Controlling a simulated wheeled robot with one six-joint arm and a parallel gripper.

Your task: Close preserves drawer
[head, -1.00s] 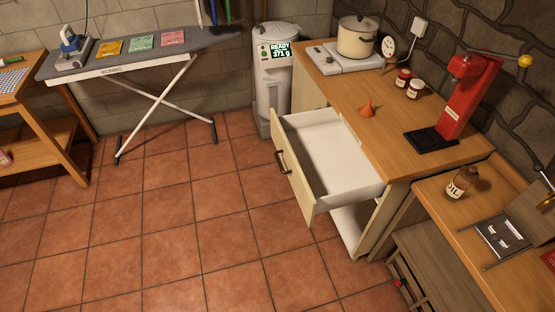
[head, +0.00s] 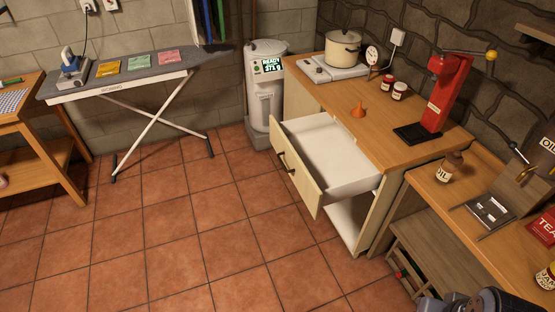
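The preserves drawer (head: 325,155) is pulled far out of the cream cabinet (head: 388,208) under the wooden counter. Its white inside looks empty. Its cream front panel (head: 301,178) faces left over the tiled floor, with a dark handle (head: 286,162) on it. Below the drawer is an open white space in the cabinet. A dark grey part of my arm shows at the bottom right corner, well apart from the drawer. My gripper's fingers are not in view.
A white tank (head: 267,95) stands behind the cabinet. An ironing board (head: 130,74) is at left. The tiled floor before the drawer is clear.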

